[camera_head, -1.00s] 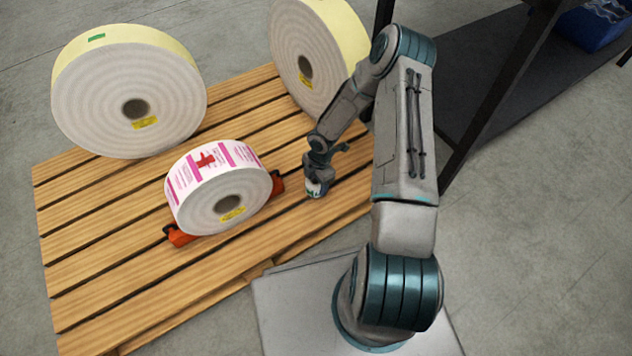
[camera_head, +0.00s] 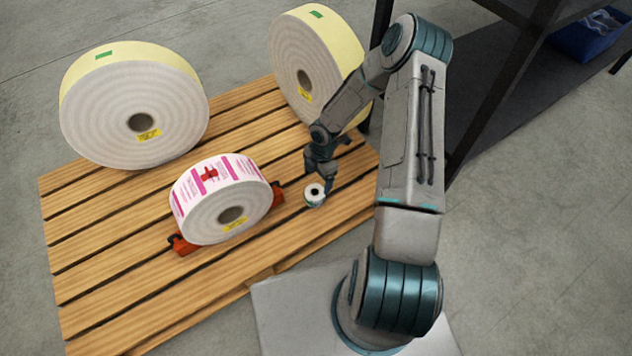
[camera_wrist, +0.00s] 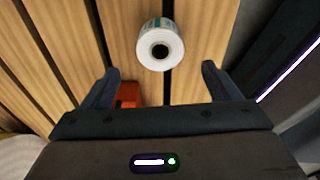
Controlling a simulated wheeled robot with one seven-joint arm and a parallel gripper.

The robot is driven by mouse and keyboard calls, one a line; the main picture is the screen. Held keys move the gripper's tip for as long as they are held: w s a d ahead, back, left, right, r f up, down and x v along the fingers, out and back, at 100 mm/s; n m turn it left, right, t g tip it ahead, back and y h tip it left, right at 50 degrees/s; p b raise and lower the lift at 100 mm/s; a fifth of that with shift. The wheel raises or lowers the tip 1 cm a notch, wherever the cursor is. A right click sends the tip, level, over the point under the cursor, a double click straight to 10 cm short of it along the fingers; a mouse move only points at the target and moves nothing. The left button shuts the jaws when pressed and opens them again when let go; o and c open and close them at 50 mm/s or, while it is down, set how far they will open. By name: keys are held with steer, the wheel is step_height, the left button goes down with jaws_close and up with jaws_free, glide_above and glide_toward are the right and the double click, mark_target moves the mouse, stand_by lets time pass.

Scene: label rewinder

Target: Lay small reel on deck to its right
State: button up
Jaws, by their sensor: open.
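The small reel (camera_head: 315,193) is white with a teal-green edge and a dark core. It sits on the slatted wooden pallet deck (camera_head: 110,292), to the right of the pink-and-white printed reel (camera_head: 231,212). My gripper (camera_head: 322,172) is just above and behind it in the head view. In the wrist view my gripper (camera_wrist: 157,78) has its two fingers spread wide and empty. The small reel (camera_wrist: 160,45) shows ahead of the gap between the fingertips, apart from both, with its core hole facing the camera.
Orange-red chocks (camera_head: 183,244) hold the printed reel at both sides. Two big cream-edged reels (camera_head: 135,112) stand at the back of the pallet. A dark rack (camera_head: 480,110) with a blue bin (camera_head: 590,33) stands at right. Bare slats lie in front.

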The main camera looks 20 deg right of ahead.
steer(key=s+d+r+m+h, duration=0.1)
steer(key=s+r+m, duration=0.15)
steer(key=r, duration=0.65)
steer(key=s+d+r+m+h, duration=0.1)
steer(key=r+m, duration=0.3)
steer(key=r, duration=0.4)
steer(key=s+d+r+m+h, duration=0.15)
steer(key=r+m, duration=0.25)
steer(key=r, duration=0.5)
steer(key=s+a+r+m+t+y, duration=0.1)
steer(key=s+a+r+m, duration=0.1)
steer(key=s+r+m, duration=0.4)
steer(key=s+a+r+m+y, duration=0.1)
steer(key=s+a+r+m, duration=0.2)
steer(key=s, duration=0.7)
step_height(320, 180, up, 5)
steer(key=m+p, duration=0.1)
steer(key=m, duration=0.1)
steer(key=shift+f+m+t, duration=0.15)
steer(key=shift+m+t, duration=0.2)
steer(key=shift+t, duration=0.05)
